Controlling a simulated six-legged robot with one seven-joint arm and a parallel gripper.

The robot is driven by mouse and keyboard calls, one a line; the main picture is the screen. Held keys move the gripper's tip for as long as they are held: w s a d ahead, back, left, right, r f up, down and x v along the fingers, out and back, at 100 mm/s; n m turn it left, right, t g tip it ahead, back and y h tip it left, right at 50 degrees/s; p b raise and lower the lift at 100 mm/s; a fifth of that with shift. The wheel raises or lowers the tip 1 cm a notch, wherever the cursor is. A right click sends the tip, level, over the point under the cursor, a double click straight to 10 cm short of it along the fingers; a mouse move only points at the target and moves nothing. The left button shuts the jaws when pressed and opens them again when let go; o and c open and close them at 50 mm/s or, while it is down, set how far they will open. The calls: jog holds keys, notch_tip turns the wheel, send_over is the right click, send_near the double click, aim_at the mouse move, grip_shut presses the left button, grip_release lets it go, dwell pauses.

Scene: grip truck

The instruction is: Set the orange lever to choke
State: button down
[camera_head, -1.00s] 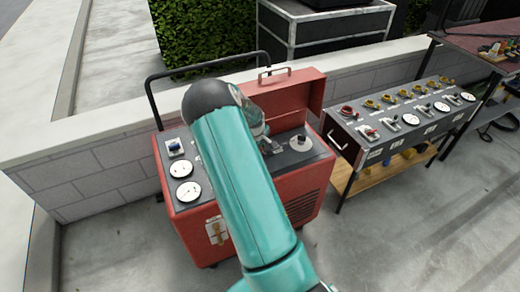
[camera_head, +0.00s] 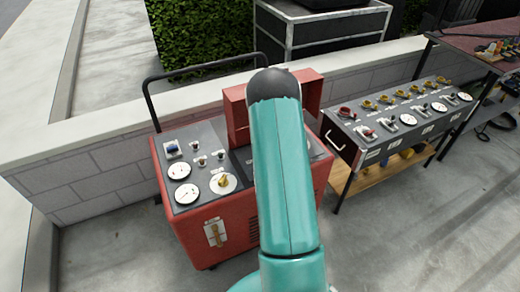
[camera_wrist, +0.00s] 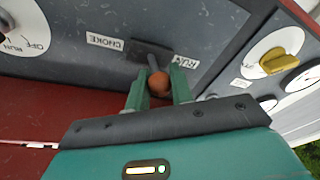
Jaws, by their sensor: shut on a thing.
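The orange lever (camera_wrist: 158,84) shows in the wrist view as a round orange knob on a dark stem. It stands at a slot (camera_wrist: 152,56) in the grey panel, between a CHOKE label (camera_wrist: 104,41) and a RUN label (camera_wrist: 186,61). The knob is nearer the RUN label. My gripper (camera_wrist: 159,88) has its two green fingers on either side of the knob, shut on it. In the head view my teal arm hides the lever and the gripper.
The red machine (camera_head: 215,235) carries gauges, small switches and a yellow knob (camera_head: 223,181). Its raised red lid (camera_head: 235,115) stands at the back of the panel. A grey console (camera_head: 400,128) with several gauges stands to the right. A low wall (camera_head: 100,178) runs behind.

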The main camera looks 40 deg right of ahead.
jog(key=d+y, duration=0.1)
jog(key=y, duration=0.1)
jog(key=d+t+y, duration=0.1)
jog(key=shift+s+d+f+y, duration=0.1)
jog(key=shift+s+d+y, duration=0.05)
jog(key=shift+s+y, duration=0.25)
jog(key=shift+s+d+f+t+y, duration=0.15)
jog(key=shift+d+t+y, duration=0.2)
jog(key=shift+y, duration=0.55)
jog(key=shift+d+f+t+y, duration=0.15)
jog(key=shift+d+t+y, duration=0.2)
jog(key=shift+y, duration=0.55)
jog(key=shift+m, duration=0.3)
jog(key=c, duration=1.3)
grip_release()
